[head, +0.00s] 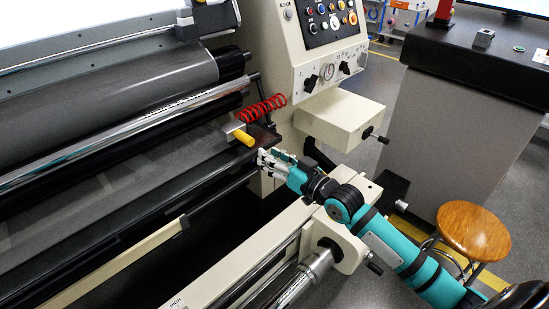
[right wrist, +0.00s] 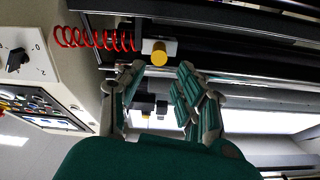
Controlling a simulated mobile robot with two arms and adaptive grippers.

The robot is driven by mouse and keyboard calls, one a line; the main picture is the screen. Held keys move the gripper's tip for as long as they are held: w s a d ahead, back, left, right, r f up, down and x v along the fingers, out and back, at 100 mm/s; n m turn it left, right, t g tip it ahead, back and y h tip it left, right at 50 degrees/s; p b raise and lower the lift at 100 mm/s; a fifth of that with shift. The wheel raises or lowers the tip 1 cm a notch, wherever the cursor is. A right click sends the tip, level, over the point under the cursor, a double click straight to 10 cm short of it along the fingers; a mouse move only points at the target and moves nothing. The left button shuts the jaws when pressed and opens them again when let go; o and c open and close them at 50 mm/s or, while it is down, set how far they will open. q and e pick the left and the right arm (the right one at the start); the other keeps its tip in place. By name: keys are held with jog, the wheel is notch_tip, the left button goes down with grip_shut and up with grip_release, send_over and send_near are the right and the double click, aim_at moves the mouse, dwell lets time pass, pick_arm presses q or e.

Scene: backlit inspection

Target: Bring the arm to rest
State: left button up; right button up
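My right arm (head: 385,240), teal and black, reaches in from the lower right of the head view. Its right gripper (head: 265,157) is beside the front edge of the machine, just right of and below a yellow knob (head: 244,138) on a metal block. In the right wrist view the two fingers of the gripper (right wrist: 160,76) stand apart with nothing held between them. The yellow knob (right wrist: 159,54) shows just beyond the fingertips, and I cannot tell the exact gap. My left gripper is not in view.
A large roller machine (head: 110,95) fills the left. Its control panel (head: 325,25) stands at the back, with a red coiled cable (head: 262,108) nearby. A cream beam (head: 240,260) runs below my arm. A wooden stool (head: 473,231) and a dark-topped counter (head: 455,110) are at the right.

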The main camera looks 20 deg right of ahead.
jog(key=shift+s+d, duration=0.15)
jog(key=shift+s, duration=0.25)
jog(key=s+d+f+m+g+h+p, duration=0.1)
jog(key=d+f+g+h, duration=0.1)
jog(key=f, duration=0.8)
jog(key=s+d+f+m+g+h, duration=0.1)
jog(key=d+f+h, duration=0.15)
jog(key=f, duration=0.75)
jog(key=s+d+f+g+p, duration=0.15)
jog(key=s+f, duration=0.25)
jog(key=f, duration=0.4)
jog(key=s+f+g+b, duration=0.1)
jog(key=s+f+g, duration=0.1)
jog(key=s+f, duration=0.5)
jog(key=s+a+f+n+g+h+p, duration=0.1)
jog(key=s+f+g, duration=0.2)
jog(key=s+f, duration=0.55)
jog(key=s+a+f+g+h+p, duration=0.1)
jog(key=s+a+f+g, duration=0.1)
jog(key=s+f, duration=0.65)
jog(key=s+a+f+g, duration=0.2)
jog(key=s+f, duration=0.1)
jog(key=s, duration=0.7)
jog(key=s+a+f+n+g, duration=0.1)
jog(key=s+a+f+g, duration=0.1)
jog(key=s, duration=0.8)
jog(key=shift+s+a+f+n, duration=0.35)
jog(key=shift+a+f, duration=0.1)
jog(key=shift+f, duration=0.35)
jog(key=shift+g, duration=0.25)
